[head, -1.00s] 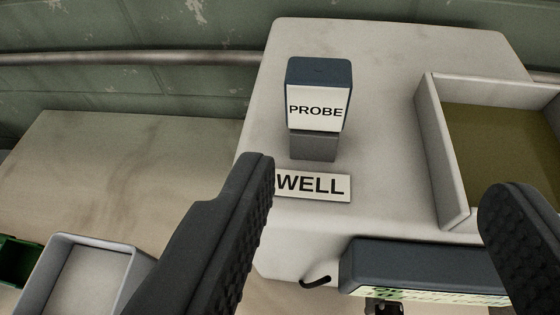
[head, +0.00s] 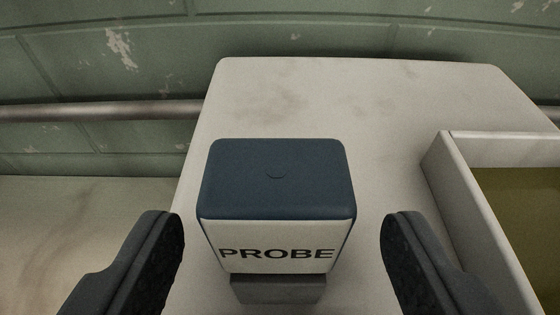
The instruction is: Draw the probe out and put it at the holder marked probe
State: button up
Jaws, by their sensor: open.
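The probe (head: 277,190) has a dark blue block head with a white front label reading PROBE. It stands upright on a grey base (head: 277,289) on the pale machine top. My gripper (head: 283,235) is open, with one dark ribbed finger on each side of the probe head. Gaps show between both fingers and the head, so neither finger touches it. The WELL label and the holder marked probe are not in view now.
The pale machine top (head: 370,100) is clear behind the probe. A pale-walled tray (head: 480,215) with an olive floor stands at the right, close to the right finger. A horizontal pipe (head: 100,111) runs along the green panelled wall (head: 90,50) behind.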

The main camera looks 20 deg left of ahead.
aim_at(283, 184)
jog(key=shift+p+x, duration=0.45)
jog(key=shift+x, duration=2.2)
jog(key=shift+r, duration=0.1)
jog(key=c, duration=1.1)
